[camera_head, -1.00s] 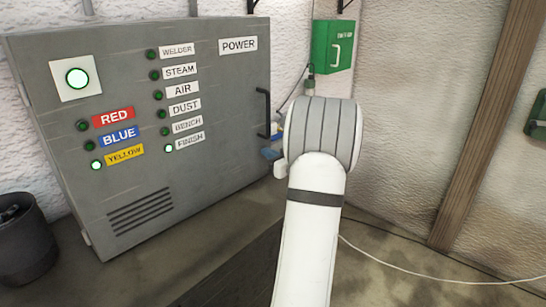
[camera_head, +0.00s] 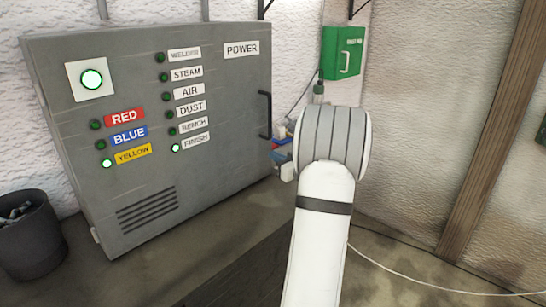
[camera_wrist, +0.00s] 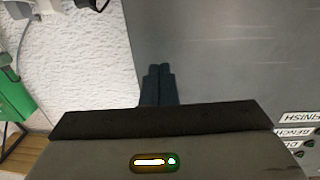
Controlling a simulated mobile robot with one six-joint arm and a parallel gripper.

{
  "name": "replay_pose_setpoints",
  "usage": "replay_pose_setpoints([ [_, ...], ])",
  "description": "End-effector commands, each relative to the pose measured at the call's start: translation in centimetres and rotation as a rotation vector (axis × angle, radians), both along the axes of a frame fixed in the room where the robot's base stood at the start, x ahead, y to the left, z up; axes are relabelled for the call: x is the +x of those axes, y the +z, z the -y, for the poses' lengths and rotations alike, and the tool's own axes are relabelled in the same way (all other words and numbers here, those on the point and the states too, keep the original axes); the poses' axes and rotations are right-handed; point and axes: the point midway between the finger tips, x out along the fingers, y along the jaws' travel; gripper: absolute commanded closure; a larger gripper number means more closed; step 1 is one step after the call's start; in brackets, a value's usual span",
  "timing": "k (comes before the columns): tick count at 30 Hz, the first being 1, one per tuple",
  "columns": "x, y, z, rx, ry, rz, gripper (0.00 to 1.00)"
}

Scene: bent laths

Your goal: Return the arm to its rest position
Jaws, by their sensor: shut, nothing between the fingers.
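My arm (camera_head: 322,230) rises through the middle of the head view, white with a grey ribbed joint at its top. My gripper is hidden behind the arm in that view. In the wrist view my gripper (camera_wrist: 158,70) shows two dark fingers side by side, shut and empty. They lie in front of the grey power cabinet (camera_wrist: 220,50), and I cannot tell the distance. The cabinet (camera_head: 225,100) stands at the left in the head view. Its large round button (camera_head: 91,79) glows, and the lamps beside YELLOW (camera_head: 107,162) and FINISH (camera_head: 175,148) are bright.
A green box (camera_head: 342,52) hangs on the wall behind my arm. A dark bin (camera_head: 30,240) stands at the lower left. A white cable (camera_head: 420,282) runs along the floor at the right. A wooden post (camera_head: 490,135) leans at the right.

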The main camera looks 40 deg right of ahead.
Motion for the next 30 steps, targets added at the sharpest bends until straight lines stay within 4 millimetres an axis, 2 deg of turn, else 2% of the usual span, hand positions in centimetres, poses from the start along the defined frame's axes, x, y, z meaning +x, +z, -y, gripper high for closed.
replay_pose_setpoints([
  [1, -1.5, -0.2, 0.5, 0.001, -0.009, 0.0, 1.0],
  [6, -5.8, -0.4, 0.9, 0.002, -0.012, -0.004, 1.0],
  [12, -9.1, -0.4, 1.1, 0.003, -0.009, -0.005, 1.0],
  [15, -10.0, -0.4, 1.2, 0.003, -0.008, -0.006, 1.0],
  [26, -10.2, -0.3, 1.1, 0.002, -0.008, -0.009, 1.0],
  [30, -8.3, 0.4, -0.1, -0.033, -0.054, -0.045, 1.0],
])
